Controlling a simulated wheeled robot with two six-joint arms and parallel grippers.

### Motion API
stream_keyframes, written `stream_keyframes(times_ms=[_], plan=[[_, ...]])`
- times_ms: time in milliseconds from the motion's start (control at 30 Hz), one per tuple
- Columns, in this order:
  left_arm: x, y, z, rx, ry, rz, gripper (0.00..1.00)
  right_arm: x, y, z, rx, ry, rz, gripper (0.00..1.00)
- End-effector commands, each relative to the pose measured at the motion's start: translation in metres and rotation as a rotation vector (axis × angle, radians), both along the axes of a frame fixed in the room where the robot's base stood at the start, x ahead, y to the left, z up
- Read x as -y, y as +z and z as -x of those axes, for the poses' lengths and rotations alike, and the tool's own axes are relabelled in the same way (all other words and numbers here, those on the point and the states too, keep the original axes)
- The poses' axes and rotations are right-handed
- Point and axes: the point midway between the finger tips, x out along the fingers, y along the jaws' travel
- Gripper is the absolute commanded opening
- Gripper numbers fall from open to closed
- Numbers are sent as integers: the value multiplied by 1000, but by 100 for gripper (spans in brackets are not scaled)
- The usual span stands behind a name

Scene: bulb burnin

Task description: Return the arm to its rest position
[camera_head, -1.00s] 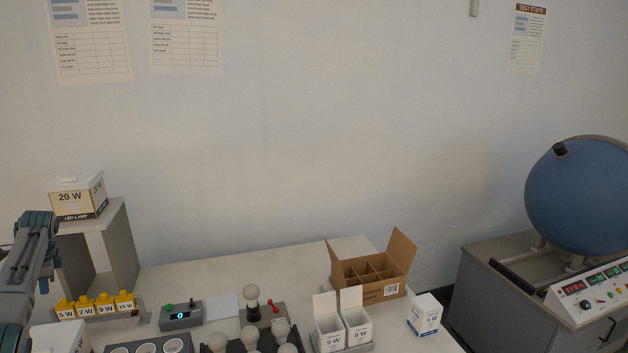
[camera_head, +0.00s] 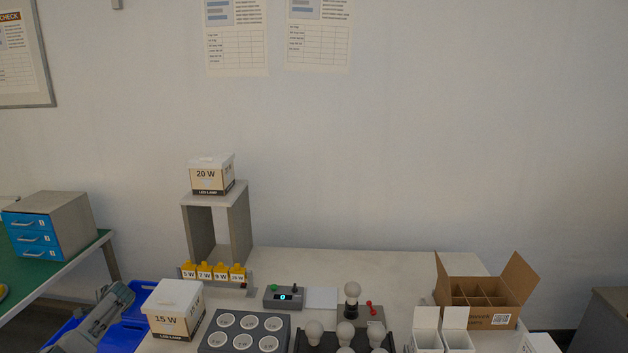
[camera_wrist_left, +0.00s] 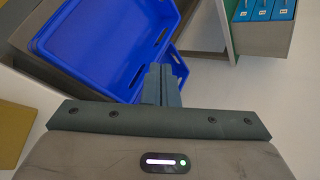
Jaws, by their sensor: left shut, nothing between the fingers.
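My left gripper (camera_wrist_left: 160,82) is shut and empty in the left wrist view, its fingers together and pointing toward a blue crate (camera_wrist_left: 108,35). In the head view part of my left arm (camera_head: 95,318) shows low at the left, in front of the blue crates and clear of the white table. It holds nothing that I can see. My right arm and gripper are not in view.
The white table (camera_head: 330,262) holds a 15 W box (camera_head: 172,312), a tray with round cups (camera_head: 245,332), bulbs in a black rack and an open carton (camera_head: 487,290). A 20 W box (camera_head: 211,176) sits on a grey stand. A blue-drawer cabinet (camera_head: 50,228) stands at left.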

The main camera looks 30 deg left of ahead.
Motion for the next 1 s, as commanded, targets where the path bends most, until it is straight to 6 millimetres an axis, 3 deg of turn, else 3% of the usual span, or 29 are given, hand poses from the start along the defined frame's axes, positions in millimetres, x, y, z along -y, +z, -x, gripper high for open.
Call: stream_keyframes(times_ms=[100,300,667,700,867,1000], plan=[[-5,-40,45,34,-27,-45,0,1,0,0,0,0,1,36],[-6,-89,115,120,-82,-62,0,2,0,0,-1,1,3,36],[6,-133,214,221,-144,11,0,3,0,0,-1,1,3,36],[22,-153,213,231,-129,36,0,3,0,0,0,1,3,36],[71,-209,230,235,-93,114,0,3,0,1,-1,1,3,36],[129,-264,247,239,-55,199,0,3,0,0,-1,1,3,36]])
